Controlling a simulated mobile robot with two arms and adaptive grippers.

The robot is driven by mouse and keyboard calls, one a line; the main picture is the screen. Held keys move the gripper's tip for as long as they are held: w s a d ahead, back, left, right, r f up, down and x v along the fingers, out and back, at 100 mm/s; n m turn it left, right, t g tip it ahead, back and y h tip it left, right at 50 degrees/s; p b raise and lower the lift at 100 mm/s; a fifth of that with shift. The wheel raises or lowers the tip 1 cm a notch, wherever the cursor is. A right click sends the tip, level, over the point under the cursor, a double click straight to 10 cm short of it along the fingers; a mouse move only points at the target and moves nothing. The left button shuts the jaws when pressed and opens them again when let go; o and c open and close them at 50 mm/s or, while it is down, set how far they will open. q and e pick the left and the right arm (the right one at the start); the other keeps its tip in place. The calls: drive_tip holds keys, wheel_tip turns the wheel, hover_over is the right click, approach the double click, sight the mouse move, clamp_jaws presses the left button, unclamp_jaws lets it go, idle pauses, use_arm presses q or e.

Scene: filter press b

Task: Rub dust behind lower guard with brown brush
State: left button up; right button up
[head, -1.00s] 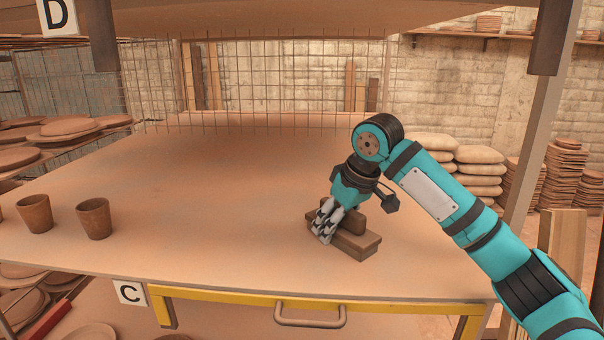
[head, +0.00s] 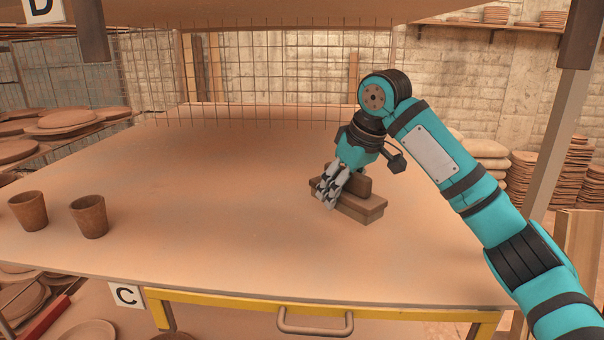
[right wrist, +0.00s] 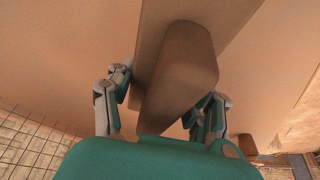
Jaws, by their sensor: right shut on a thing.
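My right gripper (head: 331,187) is shut on the brown brush (head: 362,209), a block with a raised grip, over the right part of the wide shelf (head: 200,240). In the right wrist view, the fingers of my right gripper (right wrist: 165,105) stand on both sides of the brush's raised grip (right wrist: 180,72). I cannot tell whether the brush touches the shelf. A yellow frame with a handle (head: 315,329), perhaps the lower guard, is below the shelf's front edge. What lies behind it is mostly hidden, and I make out no dust there. My left gripper is not in view.
Two brown cups (head: 89,216) (head: 28,211) stand on the shelf at the left. A wire mesh (head: 260,80) rises at the back. A sign C (head: 126,295) hangs at the front edge. The shelf's middle is clear.

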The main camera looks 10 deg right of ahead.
drive_tip(key=shift+w+d+r, duration=0.1)
drive_tip(key=shift+w+r, duration=0.1)
drive_tip(key=shift+r, duration=0.45)
drive_tip(key=shift+w+d+r, duration=0.1)
drive_tip(key=shift+w+r, duration=0.05)
drive_tip(key=shift+r, duration=0.45)
drive_tip(key=shift+s+a+r, duration=0.1)
drive_tip(key=shift+s, duration=0.05)
